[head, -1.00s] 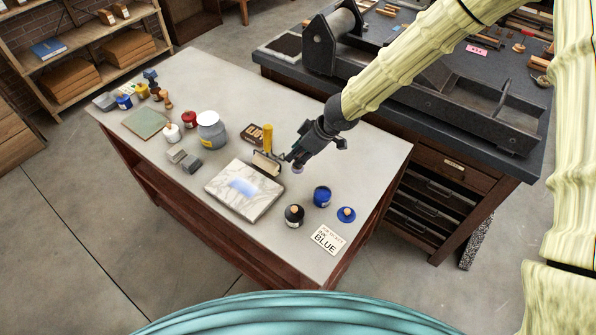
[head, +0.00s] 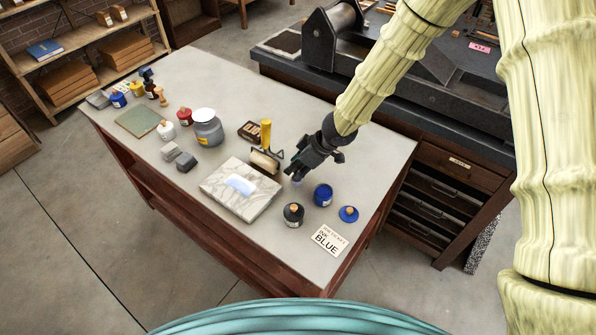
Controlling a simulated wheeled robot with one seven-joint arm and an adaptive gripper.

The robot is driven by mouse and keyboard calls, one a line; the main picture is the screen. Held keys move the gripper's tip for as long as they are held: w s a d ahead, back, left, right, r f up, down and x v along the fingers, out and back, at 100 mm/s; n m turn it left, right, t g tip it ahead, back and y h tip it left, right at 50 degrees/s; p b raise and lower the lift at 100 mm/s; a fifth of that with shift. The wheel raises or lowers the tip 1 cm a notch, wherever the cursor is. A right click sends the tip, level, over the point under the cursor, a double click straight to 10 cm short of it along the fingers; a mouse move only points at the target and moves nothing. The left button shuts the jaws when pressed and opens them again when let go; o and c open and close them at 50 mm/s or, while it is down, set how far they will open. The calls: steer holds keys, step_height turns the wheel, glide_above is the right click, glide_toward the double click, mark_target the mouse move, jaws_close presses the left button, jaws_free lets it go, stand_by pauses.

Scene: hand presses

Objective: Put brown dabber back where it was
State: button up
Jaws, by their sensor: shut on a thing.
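My gripper (head: 300,174) is over the right part of the grey-topped table (head: 330,143), just behind the blue jar (head: 322,196). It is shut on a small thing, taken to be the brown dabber. Only a pale, slightly purplish bit of the held thing (head: 297,181) shows below the fingers; the rest is hidden, and I cannot tell whether it touches the table. Other small brown-handled tools (head: 163,98) stand at the table's far left end.
A stone slab (head: 232,202) and a yellow-handled roller (head: 265,158) lie left of my gripper. A press bench (head: 400,115) stands behind.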

steer(key=shift+s+f, duration=0.3)
steer(key=shift+s, duration=0.2)
steer(key=shift+w+f, duration=0.3)
steer(key=shift+w, duration=0.1)
steer(key=shift+s, duration=0.1)
steer(key=shift+s, duration=0.1)
steer(key=o, duration=1)
steer(key=shift+f, duration=0.15)
steer(key=shift+o, duration=0.2)
steer(key=shift+r, duration=0.25)
steer(key=p+v, duration=0.5)
steer(key=v, duration=0.7)
